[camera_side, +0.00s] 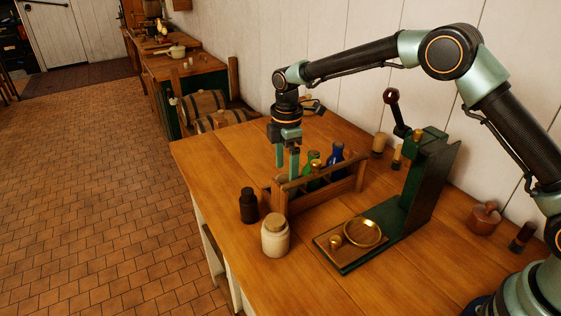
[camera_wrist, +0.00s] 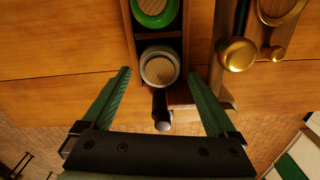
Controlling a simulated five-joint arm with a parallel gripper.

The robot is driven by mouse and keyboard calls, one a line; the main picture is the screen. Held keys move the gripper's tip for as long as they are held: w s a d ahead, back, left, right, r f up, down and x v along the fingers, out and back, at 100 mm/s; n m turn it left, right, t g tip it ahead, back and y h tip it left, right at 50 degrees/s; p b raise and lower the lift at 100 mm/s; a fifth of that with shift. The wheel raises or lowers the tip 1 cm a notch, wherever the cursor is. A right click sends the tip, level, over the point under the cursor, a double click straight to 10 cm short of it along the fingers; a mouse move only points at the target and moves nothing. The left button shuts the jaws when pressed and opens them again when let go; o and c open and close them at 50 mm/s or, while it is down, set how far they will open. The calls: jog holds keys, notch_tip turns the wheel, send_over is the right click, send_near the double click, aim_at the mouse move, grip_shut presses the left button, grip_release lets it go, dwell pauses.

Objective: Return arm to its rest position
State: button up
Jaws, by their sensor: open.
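My gripper (camera_side: 287,172) hangs pointing down over the near-left end of a wooden bottle rack (camera_side: 327,192) on the table. Its two green fingers are apart, with nothing held between them. In the wrist view my gripper (camera_wrist: 161,70) is open above the rack. A round cork top with a pale rim (camera_wrist: 160,67) shows below, between the fingertips in the picture. A green bottle (camera_wrist: 155,8) shows in the compartment beyond it. In the side view the rack holds a blue bottle (camera_side: 336,152) and a green bottle (camera_side: 311,158). My arm is raised and stretched out from the right.
A dark bottle (camera_side: 248,205) and a cream jar (camera_side: 274,238) stand left of the rack. A green stand with a brass dish (camera_side: 362,233) is to the right. A reddish lidded pot (camera_side: 484,217) stands farther right. A pale wall (camera_side: 350,40) rises behind the table.

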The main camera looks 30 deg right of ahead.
jog(key=s+d+r+m+t, duration=0.1)
jog(key=s+d+r+m, duration=0.1)
jog(key=r, duration=0.7)
jog(key=s+d+r+m+t, duration=0.1)
jog(key=s+d+r+m, duration=0.2)
jog(key=r, duration=0.7)
jog(key=s+d+r+m+t, duration=0.3)
jog(key=s+d+r+m, duration=0.15)
jog(key=s, duration=0.35)
jog(key=s+d+f+m, duration=0.2)
jog(key=s+f+m, duration=0.4)
jog(key=s, duration=0.4)
jog(key=shift+s+d+f+t, duration=0.25)
jog(key=shift+f+t, duration=0.05)
jog(key=shift+f, duration=0.55)
